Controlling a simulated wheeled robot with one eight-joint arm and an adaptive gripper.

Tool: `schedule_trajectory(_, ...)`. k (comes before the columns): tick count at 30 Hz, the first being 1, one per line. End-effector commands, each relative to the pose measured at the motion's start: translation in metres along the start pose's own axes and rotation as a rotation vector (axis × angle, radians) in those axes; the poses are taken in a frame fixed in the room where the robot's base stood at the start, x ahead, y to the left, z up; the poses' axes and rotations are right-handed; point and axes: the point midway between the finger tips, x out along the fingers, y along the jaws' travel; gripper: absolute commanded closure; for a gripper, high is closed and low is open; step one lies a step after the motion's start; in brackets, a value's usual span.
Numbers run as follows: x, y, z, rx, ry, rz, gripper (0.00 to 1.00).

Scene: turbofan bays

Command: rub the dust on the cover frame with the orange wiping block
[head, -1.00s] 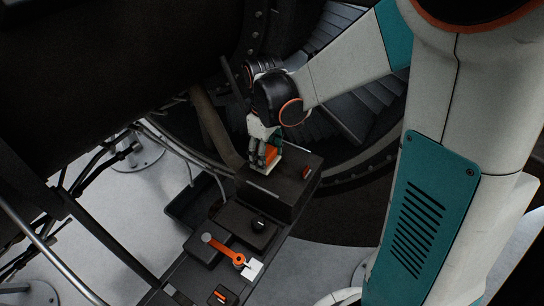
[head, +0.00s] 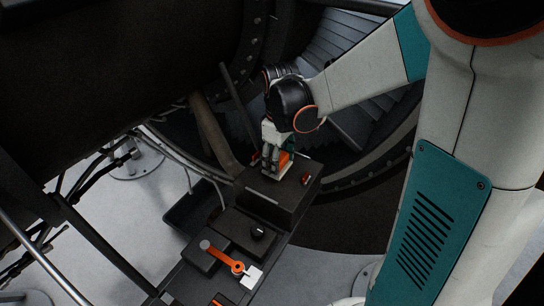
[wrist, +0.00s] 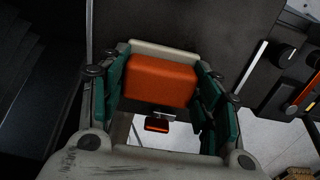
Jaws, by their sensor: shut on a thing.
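The orange wiping block (head: 285,158) is in my gripper (head: 276,170), low over the top of a dark box (head: 265,207). In the wrist view the block (wrist: 160,82) sits between the green-padded fingers of my gripper (wrist: 163,88), with a pale strip (wrist: 165,47) along its far side. I cannot tell whether the block touches the box. I cannot tell for sure which surface is the cover frame, and no dust can be made out.
A small red part (head: 305,179) is on the box top, right of my gripper. An orange lever (head: 222,256) with a white end and a black knob (head: 257,234) are in front. A dark upright bar (head: 238,100) and the large engine casing (head: 110,60) are close on the left.

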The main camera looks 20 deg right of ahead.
Motion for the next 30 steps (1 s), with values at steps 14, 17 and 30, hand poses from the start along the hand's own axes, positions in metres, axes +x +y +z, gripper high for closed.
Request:
schedule_trajectory(14, 0.002, -0.001, 0.027, 0.002, -0.005, 0.000, 0.68)
schedule_trajectory(17, 0.001, -0.001, 0.035, 0.003, -0.005, 0.000, 0.68)
schedule_trajectory(30, 0.004, -0.001, 0.052, 0.001, -0.003, 0.000, 0.68)
